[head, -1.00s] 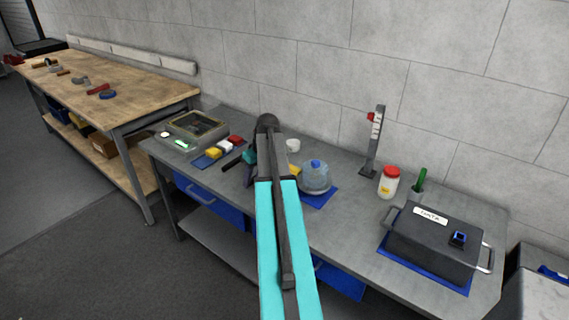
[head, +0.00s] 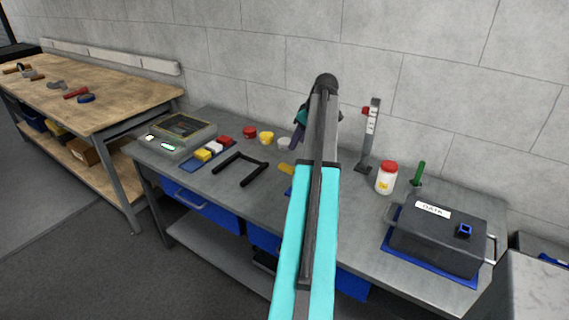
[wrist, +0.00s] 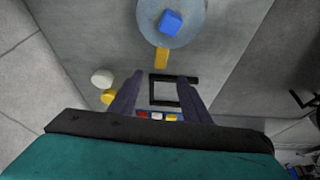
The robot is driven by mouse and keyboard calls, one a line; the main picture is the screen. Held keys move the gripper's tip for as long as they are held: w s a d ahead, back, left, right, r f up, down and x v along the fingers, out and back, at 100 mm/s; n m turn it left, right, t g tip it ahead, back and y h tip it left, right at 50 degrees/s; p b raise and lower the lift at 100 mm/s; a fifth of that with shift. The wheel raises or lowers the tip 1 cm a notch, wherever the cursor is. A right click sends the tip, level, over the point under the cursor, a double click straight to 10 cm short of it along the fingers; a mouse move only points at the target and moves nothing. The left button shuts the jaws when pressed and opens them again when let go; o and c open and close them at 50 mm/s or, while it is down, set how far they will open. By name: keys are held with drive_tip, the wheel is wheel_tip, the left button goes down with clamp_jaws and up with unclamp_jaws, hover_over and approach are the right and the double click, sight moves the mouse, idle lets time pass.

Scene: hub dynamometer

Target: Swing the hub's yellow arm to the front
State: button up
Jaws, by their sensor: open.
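The hub (wrist: 190,30) is a pale round disc with a blue block (wrist: 171,21) on top, at the top of the wrist view. Its yellow arm (wrist: 161,58) sticks out toward my gripper. In the head view the yellow arm (head: 286,169) points left and my own arm hides most of the hub. My gripper (wrist: 160,76) is open and empty, its two dark fingers apart above the bench. In the head view my gripper (head: 300,122) is raised and partly hidden by my arm. The fingertips look clear of the yellow arm.
A black U-shaped bracket (head: 240,170) lies left of the hub. Red, yellow and white round pots (head: 266,138) stand behind it. At right are a red-lidded jar (head: 386,178), an upright stand (head: 368,140) and a dark DATA box (head: 440,235). The bench front (head: 215,185) is bare.

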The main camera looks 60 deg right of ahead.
drive_tip(key=p, duration=0.4)
approach(285, 165)
drive_tip(key=shift+x, duration=4.05)
drive_tip(key=shift+s+a, duration=0.1)
clamp_jaws()
drive_tip(key=shift+d, duration=0.35)
drive_tip(key=shift+a, duration=0.35)
